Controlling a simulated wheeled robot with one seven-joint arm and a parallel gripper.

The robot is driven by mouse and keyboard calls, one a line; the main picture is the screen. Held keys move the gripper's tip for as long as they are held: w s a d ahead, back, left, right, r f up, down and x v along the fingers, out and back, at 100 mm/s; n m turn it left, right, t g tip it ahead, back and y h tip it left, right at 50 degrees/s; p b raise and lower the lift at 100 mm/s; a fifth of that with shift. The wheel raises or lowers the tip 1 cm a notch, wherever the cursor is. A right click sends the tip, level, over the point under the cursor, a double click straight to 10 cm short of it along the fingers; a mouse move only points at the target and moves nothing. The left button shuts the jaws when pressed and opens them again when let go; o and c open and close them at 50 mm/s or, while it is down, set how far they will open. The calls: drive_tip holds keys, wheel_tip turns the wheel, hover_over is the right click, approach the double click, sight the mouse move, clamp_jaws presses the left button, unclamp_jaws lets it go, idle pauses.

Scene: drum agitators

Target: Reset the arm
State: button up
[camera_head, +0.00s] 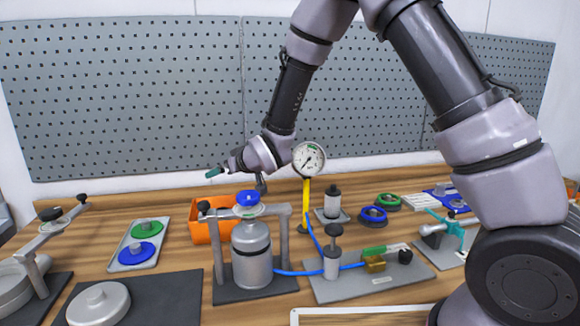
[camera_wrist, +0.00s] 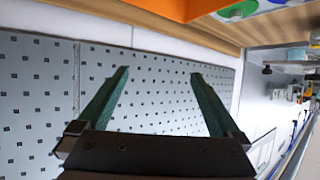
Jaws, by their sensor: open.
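My gripper (camera_head: 215,172) is at the end of my arm, raised above the bench and pointing left in the head view. In the wrist view my gripper (camera_wrist: 160,82) shows two green fingers spread wide with nothing between them. Behind the fingers is the grey pegboard (camera_wrist: 150,110). The gripper touches nothing that I can see.
On the wooden bench (camera_head: 185,290) stand a metal canister (camera_head: 251,262) in a frame, an orange bin (camera_head: 202,228), a pressure gauge (camera_head: 309,158), a tray (camera_head: 118,262) with green and blue discs, and a valve board (camera_head: 340,289). The pegboard (camera_head: 120,95) rises behind.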

drive_tip(key=d+r+m+h, duration=0.3)
drive_tip(key=d+r, duration=0.5)
drive_tip(key=d, duration=0.5)
drive_tip(key=d+r+m+h, duration=0.2)
drive_tip(key=d+r+m, duration=0.2)
drive_tip(key=d+r, duration=0.75)
drive_tip(key=s+d+r+m+g+h, duration=0.1)
drive_tip(key=s+d+m, duration=0.5)
drive_tip(key=s+d, duration=1.2)
drive_tip(key=s+r+h, duration=0.1)
drive_tip(key=s, duration=0.4)
drive_tip(key=shift+d+g, duration=0.4)
